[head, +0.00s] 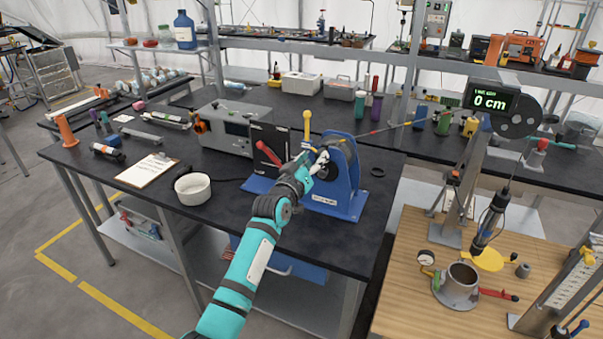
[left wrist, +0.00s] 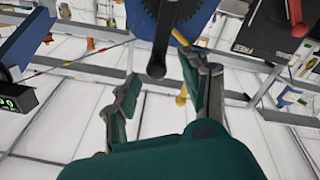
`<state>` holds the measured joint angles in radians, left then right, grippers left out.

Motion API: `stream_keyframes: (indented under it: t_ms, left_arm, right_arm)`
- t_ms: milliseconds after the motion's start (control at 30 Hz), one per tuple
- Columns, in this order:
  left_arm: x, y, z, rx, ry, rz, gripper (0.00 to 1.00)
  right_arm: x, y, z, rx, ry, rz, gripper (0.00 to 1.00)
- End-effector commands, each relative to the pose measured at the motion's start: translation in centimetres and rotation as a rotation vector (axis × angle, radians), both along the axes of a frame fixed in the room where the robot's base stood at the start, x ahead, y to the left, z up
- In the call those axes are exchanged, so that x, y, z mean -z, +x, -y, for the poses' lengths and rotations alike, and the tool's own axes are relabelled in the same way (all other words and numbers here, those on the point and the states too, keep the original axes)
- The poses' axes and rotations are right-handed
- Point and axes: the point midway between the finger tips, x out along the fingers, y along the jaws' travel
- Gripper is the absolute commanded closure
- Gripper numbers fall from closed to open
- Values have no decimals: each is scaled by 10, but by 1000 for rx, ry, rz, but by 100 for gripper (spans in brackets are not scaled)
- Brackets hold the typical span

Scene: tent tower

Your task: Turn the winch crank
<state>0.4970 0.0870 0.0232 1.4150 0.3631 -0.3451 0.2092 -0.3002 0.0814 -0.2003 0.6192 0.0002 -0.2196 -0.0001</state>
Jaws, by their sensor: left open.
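The blue winch (head: 345,165) stands on the dark bench, with a toothed wheel and a dark crank arm (left wrist: 157,60) visible in the left wrist view. My left gripper (head: 318,162) is open in front of the winch face. In the left wrist view its two fingers (left wrist: 162,98) are spread, and the crank arm's rounded end lies in line with the gap between them. I cannot tell whether they touch. A yellow grip (head: 307,125) stands up beside the winch. A yellow piece (left wrist: 181,98) also shows near the right finger. My right gripper is out of view.
A black panel with a red lever (head: 268,153) stands left of the winch. A white bowl (head: 192,189) and a clipboard (head: 149,171) lie farther left. A display reading 0 cm (head: 490,101) is on the right, above a wooden table (head: 410,300) with a metal cup (head: 460,283).

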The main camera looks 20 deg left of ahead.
Motion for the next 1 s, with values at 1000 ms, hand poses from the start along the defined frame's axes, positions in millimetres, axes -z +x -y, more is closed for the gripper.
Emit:
stream_keyframes:
  t_ms: [1000]
  left_arm:
    - [0,-84,-7,-2,0,2,54]
  right_arm:
    - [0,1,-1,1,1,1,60]
